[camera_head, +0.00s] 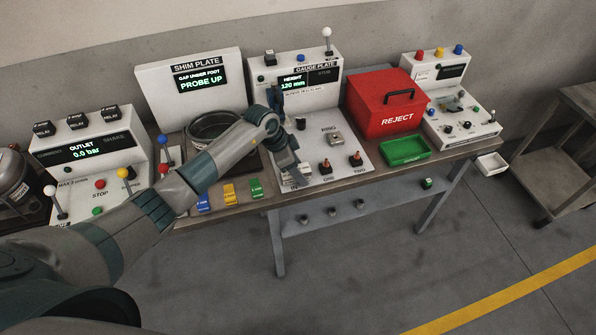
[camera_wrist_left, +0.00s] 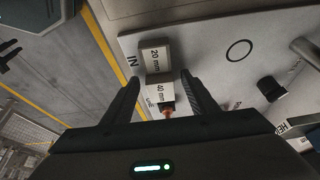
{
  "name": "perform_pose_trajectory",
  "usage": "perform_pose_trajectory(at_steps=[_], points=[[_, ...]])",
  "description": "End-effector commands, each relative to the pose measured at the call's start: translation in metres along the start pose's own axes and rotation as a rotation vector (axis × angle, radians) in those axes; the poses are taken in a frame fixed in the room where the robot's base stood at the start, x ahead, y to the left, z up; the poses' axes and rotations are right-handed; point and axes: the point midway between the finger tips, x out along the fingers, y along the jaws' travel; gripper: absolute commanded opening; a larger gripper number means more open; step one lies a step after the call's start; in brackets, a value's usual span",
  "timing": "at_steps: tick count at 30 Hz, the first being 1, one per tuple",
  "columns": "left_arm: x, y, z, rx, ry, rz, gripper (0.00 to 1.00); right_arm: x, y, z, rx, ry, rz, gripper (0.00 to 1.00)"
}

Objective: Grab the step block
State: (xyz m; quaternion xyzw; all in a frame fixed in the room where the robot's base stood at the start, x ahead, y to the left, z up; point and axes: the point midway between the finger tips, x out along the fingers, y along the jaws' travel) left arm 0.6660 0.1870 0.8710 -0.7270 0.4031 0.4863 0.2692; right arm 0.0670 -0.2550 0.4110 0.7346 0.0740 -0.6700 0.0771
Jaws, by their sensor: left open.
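The step block (camera_wrist_left: 157,58) is a grey block with faces marked "20 mm" and "40 mm". In the left wrist view it stands on the white gauge plate (camera_wrist_left: 210,50), beside the "IN" mark. My left gripper (camera_wrist_left: 160,82) is open, with one finger on each side of the block in that view. I cannot tell whether either finger touches it. In the head view my left gripper (camera_head: 291,172) points down at the front left corner of the gauge plate and largely hides the block. My right gripper is out of view.
A red reject box (camera_head: 388,103) and a green tray (camera_head: 405,149) are further right. Blue, yellow and green tags (camera_head: 229,194) lie left along the bench's front edge.

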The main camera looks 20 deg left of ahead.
Motion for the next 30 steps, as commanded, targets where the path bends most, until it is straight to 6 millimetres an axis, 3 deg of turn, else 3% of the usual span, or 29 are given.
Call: perform_pose_trajectory(at_steps=[13, 20, 30], points=[[0.0006, -0.0001, 0.0000, 0.001, 0.000, -0.001, 0.53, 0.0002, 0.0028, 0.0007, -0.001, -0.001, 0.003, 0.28], [0.0004, -0.0002, 0.0000, 0.000, 0.000, -0.001, 0.01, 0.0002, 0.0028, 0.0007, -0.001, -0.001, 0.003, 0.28], [-0.0014, -0.0011, -0.0019, 0.001, 0.004, -0.003, 0.00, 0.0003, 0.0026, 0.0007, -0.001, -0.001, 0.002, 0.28]])
